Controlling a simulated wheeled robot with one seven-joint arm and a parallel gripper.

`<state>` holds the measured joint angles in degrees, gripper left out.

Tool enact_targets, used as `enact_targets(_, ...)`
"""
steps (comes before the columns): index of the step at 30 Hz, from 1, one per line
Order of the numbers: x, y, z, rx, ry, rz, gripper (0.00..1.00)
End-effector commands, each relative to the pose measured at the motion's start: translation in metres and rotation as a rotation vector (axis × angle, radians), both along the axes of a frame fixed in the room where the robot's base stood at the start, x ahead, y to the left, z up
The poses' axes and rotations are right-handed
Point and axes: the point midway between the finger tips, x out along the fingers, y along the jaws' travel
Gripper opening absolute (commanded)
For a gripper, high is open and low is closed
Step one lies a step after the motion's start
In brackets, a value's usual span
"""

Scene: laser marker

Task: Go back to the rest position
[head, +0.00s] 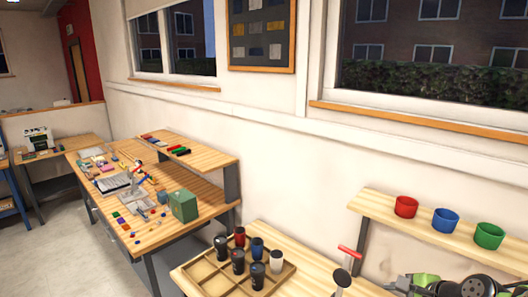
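I cannot make out my gripper in the head view, and no fingertips show. Green, grey and black parts (445,284) fill the bottom right corner, cut off by the picture's edge. I cannot tell what they are. A near wooden table (322,262) holds a divided wooden tray (193,273) with several dark, red, blue and white tumblers. A red bar (349,252) stands above a dark round object (342,277) right of the tray.
A cluttered workbench (160,234) with a green box (183,205) stands at left. Grey floor (60,250) is free at far left.

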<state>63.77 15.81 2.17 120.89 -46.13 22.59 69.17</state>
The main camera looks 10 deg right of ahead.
Motion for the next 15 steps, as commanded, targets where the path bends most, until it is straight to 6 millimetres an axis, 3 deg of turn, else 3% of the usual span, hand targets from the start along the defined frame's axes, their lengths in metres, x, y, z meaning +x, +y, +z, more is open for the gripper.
enact_targets(8,-0.01,0.09,0.006,-0.36,0.072,0.424,0.43)
enact_targets(11,-0.03,0.13,0.008,-0.537,0.089,0.639,0.43)
enact_targets(15,-0.084,0.186,0.008,-0.851,0.079,1.026,0.43)
